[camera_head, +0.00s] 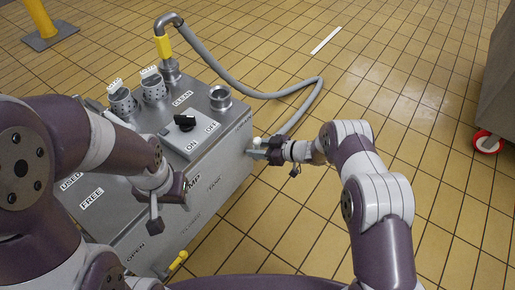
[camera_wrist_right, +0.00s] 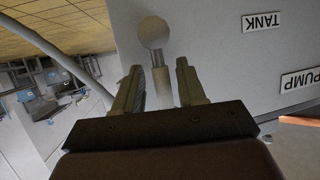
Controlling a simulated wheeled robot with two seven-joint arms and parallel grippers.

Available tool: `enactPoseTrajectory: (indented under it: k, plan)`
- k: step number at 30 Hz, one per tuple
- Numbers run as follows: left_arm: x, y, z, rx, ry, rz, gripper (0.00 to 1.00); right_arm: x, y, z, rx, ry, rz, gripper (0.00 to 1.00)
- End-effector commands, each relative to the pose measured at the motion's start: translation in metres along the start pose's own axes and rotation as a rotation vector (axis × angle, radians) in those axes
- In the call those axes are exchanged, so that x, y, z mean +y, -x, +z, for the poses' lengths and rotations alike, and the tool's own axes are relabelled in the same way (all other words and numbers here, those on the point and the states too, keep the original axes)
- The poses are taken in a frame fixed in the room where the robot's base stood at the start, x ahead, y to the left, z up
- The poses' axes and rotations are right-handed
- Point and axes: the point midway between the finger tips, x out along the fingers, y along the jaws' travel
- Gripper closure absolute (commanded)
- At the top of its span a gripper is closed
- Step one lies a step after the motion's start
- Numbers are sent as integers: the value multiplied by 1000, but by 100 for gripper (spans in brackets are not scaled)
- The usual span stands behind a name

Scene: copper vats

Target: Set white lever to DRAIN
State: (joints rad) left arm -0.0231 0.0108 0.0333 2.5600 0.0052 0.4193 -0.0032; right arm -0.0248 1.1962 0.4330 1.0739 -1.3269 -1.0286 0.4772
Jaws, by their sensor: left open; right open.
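The white lever (camera_wrist_right: 154,33) has a round white knob on a pale shaft. In the right wrist view the shaft stands between the two fingers of my right gripper (camera_wrist_right: 160,88), with the knob beyond the fingertips. The fingers are apart, and I cannot tell if one touches the shaft. In the head view my right gripper (camera_head: 259,149) is at the right end of the metal machine (camera_head: 216,158), mostly covering the lever. My left gripper (camera_head: 154,212) is open and empty, above the machine's front side. I cannot read a DRAIN label in either view.
A black switch (camera_head: 185,122) marked ON and OFF sits on the machine's top. A grey hose (camera_head: 285,93) loops from a yellow-collared pipe to behind my right gripper. A yellow handle (camera_head: 178,260) is low on the front. TANK (camera_wrist_right: 263,21) and PUMP labels show nearby.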

Motion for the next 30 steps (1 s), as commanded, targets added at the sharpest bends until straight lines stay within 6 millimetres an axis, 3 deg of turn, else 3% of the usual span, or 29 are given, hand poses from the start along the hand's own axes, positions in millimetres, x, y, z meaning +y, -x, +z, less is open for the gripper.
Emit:
enactPoseTrajectory:
  k: [8,11,22,27,30]
  plan:
    - [0,0,0,0,0,0,42,-1,0,0,0,1,-2,57]
    - [0,7,-1,0,0,0,42,-1,9,-3,0,0,-2,57]
    - [0,49,-6,0,0,0,42,0,103,-4,-1,-2,1,57]
    - [0,54,-6,0,0,0,42,0,124,-1,0,0,0,57]
    - [0,54,-6,0,0,0,42,0,127,0,0,1,-2,57]
